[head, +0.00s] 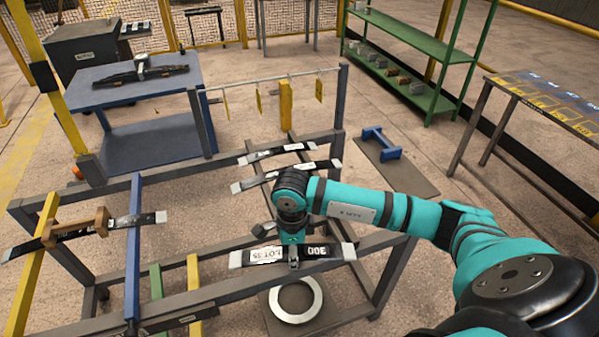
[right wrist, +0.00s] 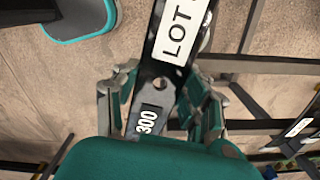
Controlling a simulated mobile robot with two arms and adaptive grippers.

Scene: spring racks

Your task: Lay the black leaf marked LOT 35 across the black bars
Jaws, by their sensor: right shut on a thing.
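The black leaf marked LOT 35 (head: 332,252) has pale ends, a white LOT 35 label and a 300 mark. My right gripper (head: 293,262) is shut on its middle and holds it level, crosswise, near the rack's front rail. In the right wrist view the leaf (right wrist: 160,60) runs between the fingers of the gripper (right wrist: 162,98). Dark bars (head: 267,203) run front to back in the rack's right part, mostly hidden by my arm and the leaves. I cannot tell whether the held leaf touches them. My left gripper is out of view.
Other black leaves lie across the right bars, two at the back (head: 275,152) and one just behind the held leaf. Another leaf with a wooden piece (head: 75,228) lies across the yellow and blue bars at left. A pale ring (head: 296,316) is below the rack.

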